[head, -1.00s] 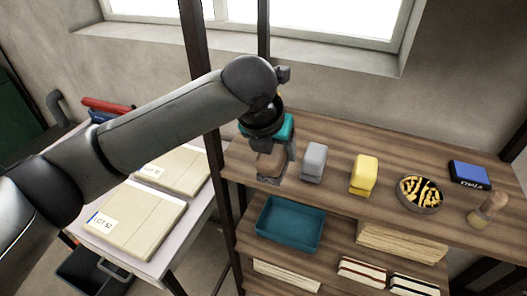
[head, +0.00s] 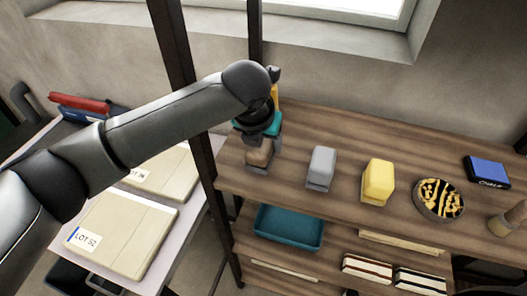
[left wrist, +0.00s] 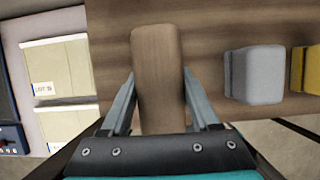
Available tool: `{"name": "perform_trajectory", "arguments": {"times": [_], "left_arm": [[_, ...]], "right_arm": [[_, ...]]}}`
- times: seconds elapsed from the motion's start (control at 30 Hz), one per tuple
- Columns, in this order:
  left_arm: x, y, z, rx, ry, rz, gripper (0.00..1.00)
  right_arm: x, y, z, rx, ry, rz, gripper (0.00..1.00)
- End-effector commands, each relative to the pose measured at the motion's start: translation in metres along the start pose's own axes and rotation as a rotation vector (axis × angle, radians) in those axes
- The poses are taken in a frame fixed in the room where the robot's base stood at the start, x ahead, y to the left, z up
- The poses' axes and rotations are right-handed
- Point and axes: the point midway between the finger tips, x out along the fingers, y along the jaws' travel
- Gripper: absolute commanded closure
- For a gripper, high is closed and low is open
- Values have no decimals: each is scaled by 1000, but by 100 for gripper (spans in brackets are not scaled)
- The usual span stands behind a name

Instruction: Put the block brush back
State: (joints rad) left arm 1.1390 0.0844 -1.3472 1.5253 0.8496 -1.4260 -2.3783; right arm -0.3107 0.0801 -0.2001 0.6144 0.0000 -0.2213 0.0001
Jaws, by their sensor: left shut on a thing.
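The block brush (left wrist: 158,75) has a brown wooden top and is between the fingers of my left gripper (left wrist: 160,105) in the left wrist view. In the head view my left gripper (head: 259,150) is at the left end of the wooden shelf top (head: 330,130), shut on the brush (head: 259,153). The brush is at or just above the shelf surface; I cannot tell if it touches. The gripper and arm hide part of it. My right gripper is not in view.
Right of the brush on the shelf stand a grey block (head: 321,167), a yellow block (head: 378,181), a round dish (head: 438,198), a blue box (head: 487,171) and a wooden-handled brush (head: 507,218). A dark post (head: 205,170) stands close left. A teal tray (head: 289,227) sits below.

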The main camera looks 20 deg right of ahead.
Motion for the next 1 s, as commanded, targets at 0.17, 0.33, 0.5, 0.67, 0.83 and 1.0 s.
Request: {"name": "perform_trajectory", "arguments": {"times": [0.17, 0.33, 0.5, 0.67, 0.83, 1.0], "left_arm": [[21, 0, -10, 0, 4, 0, 82], [33, 0, -15, 1, 0, 0, 82], [33, 0, -15, 1, 1, 0, 33], [33, 0, -15, 1, 2, 0, 15], [33, 0, -15, 1, 2, 0, 8], [32, 0, -14, 1, 1, 0, 8]], "right_arm": [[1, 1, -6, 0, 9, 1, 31], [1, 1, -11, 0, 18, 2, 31], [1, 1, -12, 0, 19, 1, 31], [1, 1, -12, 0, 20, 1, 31], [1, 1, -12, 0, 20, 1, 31], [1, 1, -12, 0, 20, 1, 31]]}}
